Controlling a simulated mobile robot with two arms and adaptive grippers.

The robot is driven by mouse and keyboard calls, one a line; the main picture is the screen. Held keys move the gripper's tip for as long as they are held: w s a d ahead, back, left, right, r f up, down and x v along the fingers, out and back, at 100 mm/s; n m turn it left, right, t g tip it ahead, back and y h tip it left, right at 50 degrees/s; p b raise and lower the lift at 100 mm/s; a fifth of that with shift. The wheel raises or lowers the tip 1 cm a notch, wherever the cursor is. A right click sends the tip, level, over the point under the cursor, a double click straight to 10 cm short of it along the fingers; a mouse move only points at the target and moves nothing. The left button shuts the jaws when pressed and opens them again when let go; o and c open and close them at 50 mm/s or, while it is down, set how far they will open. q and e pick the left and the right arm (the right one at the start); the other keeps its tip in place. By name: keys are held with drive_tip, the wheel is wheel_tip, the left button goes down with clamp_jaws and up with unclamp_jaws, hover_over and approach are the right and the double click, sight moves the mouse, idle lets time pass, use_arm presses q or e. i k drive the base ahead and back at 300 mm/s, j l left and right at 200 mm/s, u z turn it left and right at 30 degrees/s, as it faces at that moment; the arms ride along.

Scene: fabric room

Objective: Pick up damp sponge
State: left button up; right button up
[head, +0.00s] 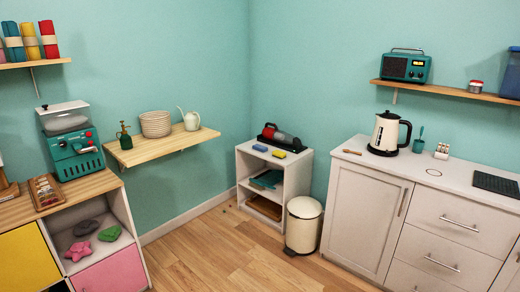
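Two small sponge-like blocks lie on top of the low white shelf unit (242,160) in the far corner. One is a blue block (260,148) and the other is a yellow block (279,154), a little to its right. I cannot tell from this view which is damp. Behind them on the same top lies a red and black device (281,137). Neither of my grippers is in view.
A cream pedal bin (303,225) stands right of the shelf unit, in front of its side. A white cabinet (365,215) with a kettle (386,134) stands at right. A wooden wall shelf (160,148) juts out at left.

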sight(278, 154)
drive_tip(key=i, duration=2.85)
